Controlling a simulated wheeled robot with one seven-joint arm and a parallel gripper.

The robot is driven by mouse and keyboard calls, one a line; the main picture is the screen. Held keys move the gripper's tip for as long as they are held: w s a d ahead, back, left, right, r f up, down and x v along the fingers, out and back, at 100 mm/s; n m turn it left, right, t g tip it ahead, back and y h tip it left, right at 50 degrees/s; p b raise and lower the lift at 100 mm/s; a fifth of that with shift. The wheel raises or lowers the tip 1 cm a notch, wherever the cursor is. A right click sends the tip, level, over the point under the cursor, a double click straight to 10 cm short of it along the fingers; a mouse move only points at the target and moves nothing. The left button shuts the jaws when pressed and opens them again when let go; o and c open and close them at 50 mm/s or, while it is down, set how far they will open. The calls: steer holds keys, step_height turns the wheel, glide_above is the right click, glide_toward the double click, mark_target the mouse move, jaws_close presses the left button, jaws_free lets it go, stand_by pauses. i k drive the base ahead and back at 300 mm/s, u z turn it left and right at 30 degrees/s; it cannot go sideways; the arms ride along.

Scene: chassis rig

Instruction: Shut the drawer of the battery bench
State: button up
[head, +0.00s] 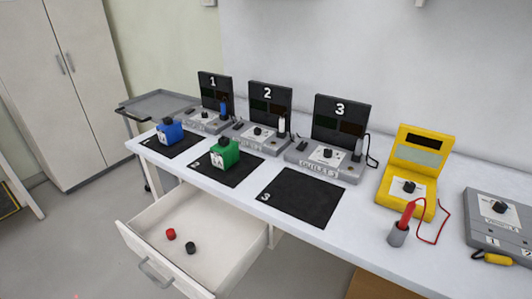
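The battery bench is a white table (345,242) running across the head view. Its drawer (233,247) is pulled well out below the front edge at the lower middle. The drawer is white with a grey bar handle (155,278) on its front panel. A red round cap (171,234) and a black round cap (191,248) lie inside on the drawer floor. My gripper is not in view.
On the bench stand numbered consoles (327,157), black mats (299,199), a blue battery (170,131), a green battery (224,153), a yellow meter (407,187) and a grey box (499,224). A grey cart (157,105) stands at the left end. The floor (75,245) left of the drawer is clear.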

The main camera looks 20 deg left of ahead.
mark_target(228, 239)
steer(key=u, duration=1.9)
